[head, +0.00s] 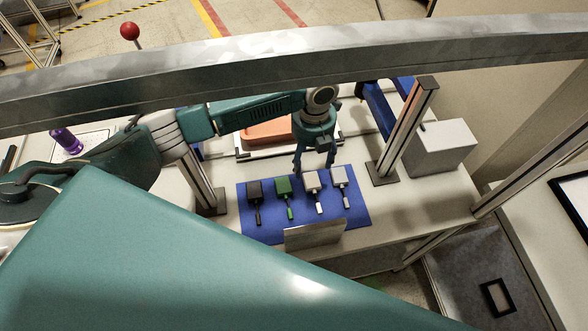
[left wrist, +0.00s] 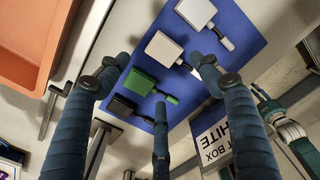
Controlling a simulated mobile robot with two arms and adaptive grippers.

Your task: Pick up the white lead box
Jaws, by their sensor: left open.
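Two pale boxes with leads lie on a blue mat (head: 262,232): a white one (head: 312,180) third from the left and a greyish-white one (head: 340,173) at the right end. Which is the named white lead box is hard to tell by colour alone. My left gripper (head: 314,164) points down just behind and above the third box, open and empty. In the left wrist view its spread fingers (left wrist: 161,64) frame the third box (left wrist: 162,48), which is apart from them; the fourth box (left wrist: 195,11) is further up. A finger partly covers the third box's lead. My right gripper is out of view.
A green box (head: 283,186) and a black box (head: 255,189) lie left on the mat. A sign plate (head: 314,235) stands at the mat's front; "WHITE" and "BOX" are readable on it in the left wrist view (left wrist: 216,143). Metal posts (head: 408,130) flank the mat. An orange tray (head: 268,134) is behind.

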